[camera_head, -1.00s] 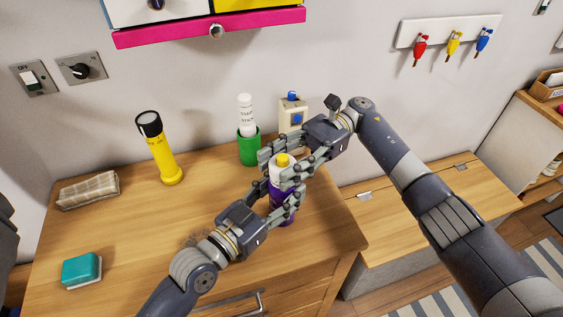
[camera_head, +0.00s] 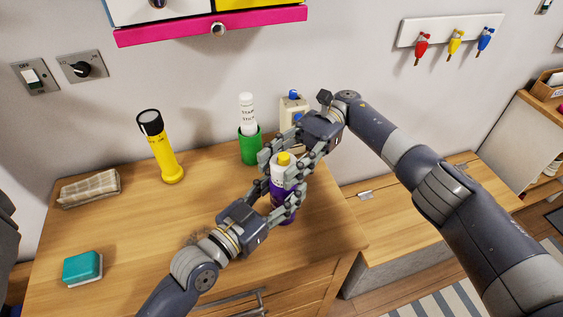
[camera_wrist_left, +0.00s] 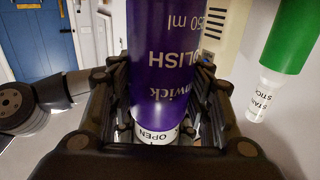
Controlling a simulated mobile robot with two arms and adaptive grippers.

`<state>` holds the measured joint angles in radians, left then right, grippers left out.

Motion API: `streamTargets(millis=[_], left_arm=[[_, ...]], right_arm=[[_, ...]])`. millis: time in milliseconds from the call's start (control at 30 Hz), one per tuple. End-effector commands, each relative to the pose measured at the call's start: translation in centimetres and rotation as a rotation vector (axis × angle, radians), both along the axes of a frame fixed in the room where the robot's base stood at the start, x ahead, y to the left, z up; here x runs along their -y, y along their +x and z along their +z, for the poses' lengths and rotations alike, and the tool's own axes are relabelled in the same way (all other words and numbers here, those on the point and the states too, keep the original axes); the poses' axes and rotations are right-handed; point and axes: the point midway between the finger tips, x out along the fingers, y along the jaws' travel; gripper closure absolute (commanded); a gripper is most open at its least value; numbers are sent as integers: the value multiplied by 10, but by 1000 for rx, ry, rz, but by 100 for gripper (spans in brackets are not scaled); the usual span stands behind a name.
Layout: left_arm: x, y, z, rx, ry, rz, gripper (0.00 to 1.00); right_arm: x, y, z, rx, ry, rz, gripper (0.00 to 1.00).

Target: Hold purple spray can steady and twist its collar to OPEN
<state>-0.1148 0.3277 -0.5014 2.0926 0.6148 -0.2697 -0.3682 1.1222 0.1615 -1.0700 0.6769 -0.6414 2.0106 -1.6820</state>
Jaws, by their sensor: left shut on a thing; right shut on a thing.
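The purple spray can (camera_head: 285,210) stands upright on the wooden cabinet top, with a white collar (camera_head: 279,172) and a yellow top (camera_head: 284,159). My left gripper (camera_head: 275,201) is shut around its purple body from the front left. My right gripper (camera_head: 285,171) is shut on the white collar from the back right, and its fingers hide part of it. In the left wrist view the can's purple body (camera_wrist_left: 165,50) appears upside down between the fingers, and the word OPEN shows on the white collar (camera_wrist_left: 155,133).
A green cup with a white stain stick (camera_head: 250,149) and a cream box with a blue button (camera_head: 293,105) stand close behind. The cabinet's right edge is near.

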Motion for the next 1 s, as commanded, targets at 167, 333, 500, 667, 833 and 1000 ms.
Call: streamTargets(millis=[167, 333, 500, 667, 833, 1000], left_arm=[[0, -1, 0, -1, -1, -1, 86], [0, -1, 0, -1, -1, -1, 86], [0, -1, 0, -1, 0, -1, 86], [0, 0, 0, -1, 0, 0, 86], [0, 0, 0, -1, 1, 0, 86], [0, 0, 0, -1, 1, 0, 86]], right_arm=[[3, 3, -1, 1, -7, -13, 45], [2, 2, -1, 0, -4, -9, 34], [2, 1, 0, 0, -3, -6, 34], [1, 1, 9, 2, -1, -5, 34], [2, 2, 38, 6, 0, -5, 34], [2, 2, 71, 5, 0, -6, 34]])
